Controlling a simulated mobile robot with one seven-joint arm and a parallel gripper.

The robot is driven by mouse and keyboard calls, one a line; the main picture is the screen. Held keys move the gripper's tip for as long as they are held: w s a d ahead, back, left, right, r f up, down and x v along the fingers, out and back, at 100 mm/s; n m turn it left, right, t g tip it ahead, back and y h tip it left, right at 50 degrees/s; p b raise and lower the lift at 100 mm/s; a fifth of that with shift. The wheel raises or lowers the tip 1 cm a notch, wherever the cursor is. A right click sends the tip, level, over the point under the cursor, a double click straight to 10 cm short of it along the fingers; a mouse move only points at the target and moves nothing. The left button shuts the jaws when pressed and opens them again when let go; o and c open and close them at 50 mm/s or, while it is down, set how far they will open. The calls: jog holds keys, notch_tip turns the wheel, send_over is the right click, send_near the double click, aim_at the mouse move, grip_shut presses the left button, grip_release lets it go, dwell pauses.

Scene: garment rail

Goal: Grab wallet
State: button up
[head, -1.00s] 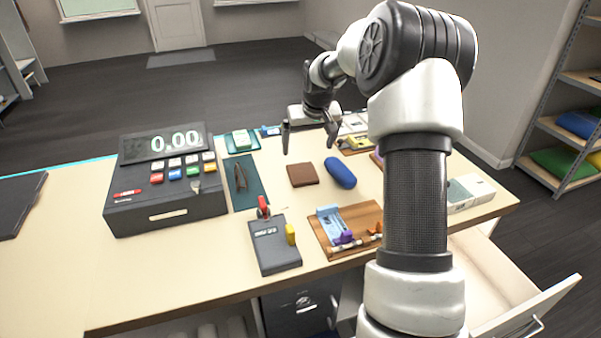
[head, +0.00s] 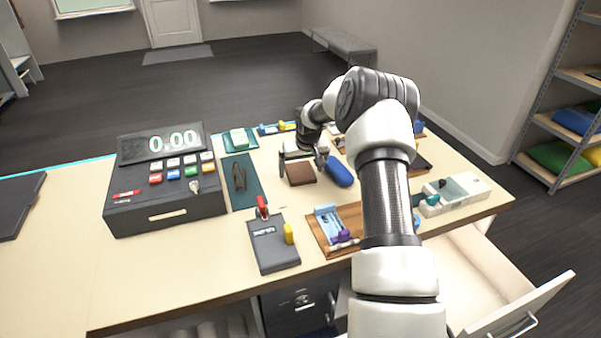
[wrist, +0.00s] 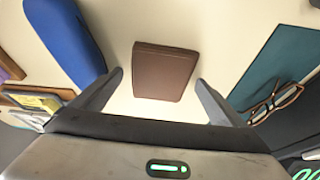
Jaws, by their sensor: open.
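The brown wallet (head: 301,174) lies flat on the counter, between the teal mat and the blue case. In the wrist view the wallet (wrist: 164,72) lies ahead of my gripper (wrist: 160,84), centred between the two spread fingers. My gripper (head: 303,168) is open and empty, low over the counter with its fingers at either side of the wallet in the head view. I cannot tell its exact height above the counter.
The blue case (head: 339,172) lies close to the right of the wallet. The teal mat (head: 243,181) with glasses lies to the left, beside the cash register (head: 165,190). A card terminal (head: 272,243) and a wooden tray (head: 322,238) stand nearer. An open drawer (head: 515,305) is at the front right.

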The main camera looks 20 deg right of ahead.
jog(key=shift+c, duration=0.5)
jog(key=c, duration=1.1)
